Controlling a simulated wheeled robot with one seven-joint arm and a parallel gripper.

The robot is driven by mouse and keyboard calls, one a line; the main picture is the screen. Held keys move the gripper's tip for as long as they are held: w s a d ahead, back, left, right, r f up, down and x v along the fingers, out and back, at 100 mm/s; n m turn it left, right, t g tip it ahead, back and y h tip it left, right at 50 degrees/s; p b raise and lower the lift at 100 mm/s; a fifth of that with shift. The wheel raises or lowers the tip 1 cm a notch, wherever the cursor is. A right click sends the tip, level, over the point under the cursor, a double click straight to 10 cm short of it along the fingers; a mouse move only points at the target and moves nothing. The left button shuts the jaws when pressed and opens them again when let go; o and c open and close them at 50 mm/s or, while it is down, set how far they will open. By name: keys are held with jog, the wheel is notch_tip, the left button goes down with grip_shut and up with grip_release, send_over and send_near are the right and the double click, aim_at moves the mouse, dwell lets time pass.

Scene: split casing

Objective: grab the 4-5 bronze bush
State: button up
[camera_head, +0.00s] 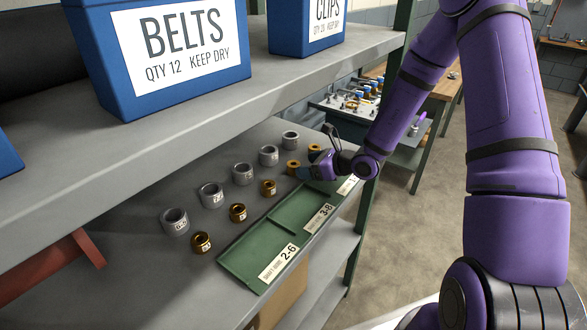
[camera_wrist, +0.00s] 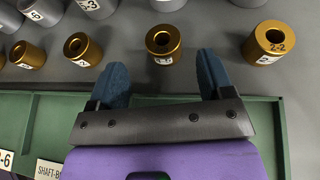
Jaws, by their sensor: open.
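Several bronze bushes stand upright in a row on the grey shelf. My gripper (camera_head: 308,173) is at the far end of the row, low over the green tray's edge. In the wrist view, my gripper (camera_wrist: 163,70) is open, its blue fingertips spread and nothing between them. One bronze bush (camera_wrist: 163,43) stands just beyond the gap, its label too small to read. The bronze bush to its right (camera_wrist: 268,43) reads 2-2. Other bronze bushes (camera_wrist: 83,48) stand to the left. I cannot make out which bush is marked 4-5.
Several grey rings (camera_head: 211,194) stand in a row behind the bushes. The green tray (camera_head: 262,232), with labelled compartments, lies in front, its visible compartments empty. An upper shelf (camera_head: 150,130) carrying blue bins (camera_head: 175,50) overhangs the far side. A green post (camera_head: 366,215) stands near my arm.

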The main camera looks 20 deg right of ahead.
aim_at(297, 164)
jog(key=x, duration=0.4)
jog(key=shift+w, duration=0.3)
jog(key=shift+c, duration=0.5)
jog(key=c, duration=1.1)
jog(key=shift+c, duration=0.2)
